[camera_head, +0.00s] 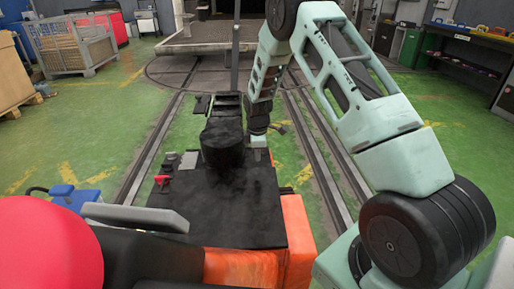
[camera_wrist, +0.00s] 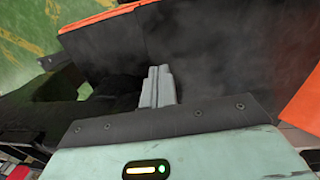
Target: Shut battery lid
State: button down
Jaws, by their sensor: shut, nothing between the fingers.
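An orange vehicle (camera_head: 299,235) with a flat, scuffed black top (camera_head: 240,205) stands in front of me. This black top looks like the battery lid, but I cannot tell whether it is open or shut. My gripper (camera_wrist: 160,72) is shut and empty in the wrist view. Its grey fingers point at a dark panel (camera_wrist: 215,50) with orange edges, and I cannot tell whether they touch it. In the head view, my arm reaches down at the far end of the black top, and the fingertips cannot be made out there.
A black seat-like block (camera_head: 222,140) rises at the far end of the vehicle. A red lever (camera_head: 161,181) and a blue object (camera_head: 75,197) are at left. Rails (camera_head: 318,165) run along the green floor. A wire crate (camera_head: 70,47) stands at back left.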

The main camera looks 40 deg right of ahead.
aim_at(257, 171)
jog(key=f, duration=0.2)
jog(key=f+b, duration=0.1)
jog(key=f, duration=0.3)
jog(key=shift+w+d, duration=0.15)
jog(key=shift+w, duration=0.1)
jog(key=f, duration=0.1)
jog(key=f+b, duration=0.1)
jog(key=f, duration=0.2)
jog(key=shift+w+d+b, duration=0.2)
jog(key=shift+w+b, duration=0.05)
jog(key=shift+b, duration=0.1)
jog(key=shift+f, duration=0.15)
jog(key=shift+a+r+p, duration=0.1)
jog(key=shift+r+p, duration=0.4)
jog(key=shift+r, duration=0.05)
notch_tip(257, 171, up, 14)
jog(key=p, duration=0.5)
jog(key=shift+w+d+f, duration=0.1)
jog(key=shift+d, duration=0.1)
